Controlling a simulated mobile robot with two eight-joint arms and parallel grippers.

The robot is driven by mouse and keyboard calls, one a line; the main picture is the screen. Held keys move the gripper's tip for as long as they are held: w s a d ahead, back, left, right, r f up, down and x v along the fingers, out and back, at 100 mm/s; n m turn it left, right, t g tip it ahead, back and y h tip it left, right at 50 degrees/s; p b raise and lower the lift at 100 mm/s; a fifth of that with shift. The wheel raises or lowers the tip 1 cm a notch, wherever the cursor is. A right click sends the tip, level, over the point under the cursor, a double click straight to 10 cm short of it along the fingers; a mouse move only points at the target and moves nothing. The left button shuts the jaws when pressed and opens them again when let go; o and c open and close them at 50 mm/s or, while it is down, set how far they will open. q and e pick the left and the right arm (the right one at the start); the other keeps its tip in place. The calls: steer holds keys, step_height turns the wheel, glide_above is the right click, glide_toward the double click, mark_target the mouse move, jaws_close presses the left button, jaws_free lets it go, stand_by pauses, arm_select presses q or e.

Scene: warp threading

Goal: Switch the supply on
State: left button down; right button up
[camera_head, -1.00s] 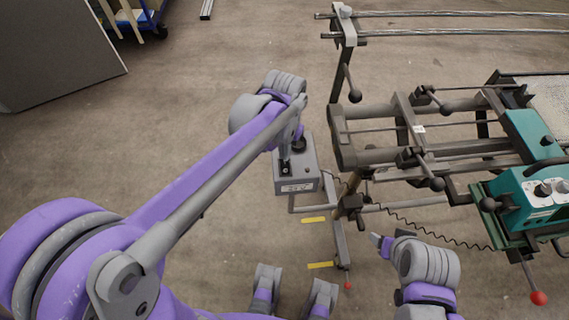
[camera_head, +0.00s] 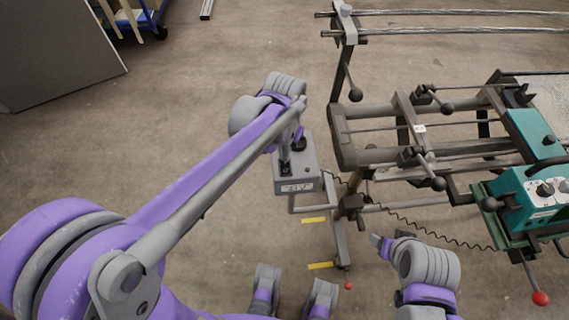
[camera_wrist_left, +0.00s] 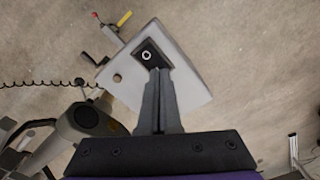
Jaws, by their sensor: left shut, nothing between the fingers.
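The supply is a grey box (camera_head: 308,184) on a stand left of the machine frame. It has a black switch plate on its top and a label on its front. In the left wrist view the box (camera_wrist_left: 188,82) fills the upper middle, and its dark switch plate (camera_wrist_left: 147,53) shows a small pale ring. My left gripper (camera_head: 284,160) is shut and empty, pointing down at the box. In the left wrist view its fingertips (camera_wrist_left: 158,70) overlap the lower edge of the plate; I cannot tell whether they touch it. My right arm is at lower right; its finger state is unclear.
The machine frame (camera_head: 342,140) with dark bars and ball-ended levers stands just right of the box. A teal control unit (camera_head: 520,207) is at far right, with a coiled cable (camera_head: 440,233) below the frame. Open floor lies left of the box.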

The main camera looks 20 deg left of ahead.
arm_select(q)
steer(key=shift+f+b, duration=0.3)
steer(key=shift+f, duration=0.25)
steer(key=shift+r, duration=0.1)
steer(key=shift+r+p, duration=2.75)
steer(key=shift+r, duration=0.75)
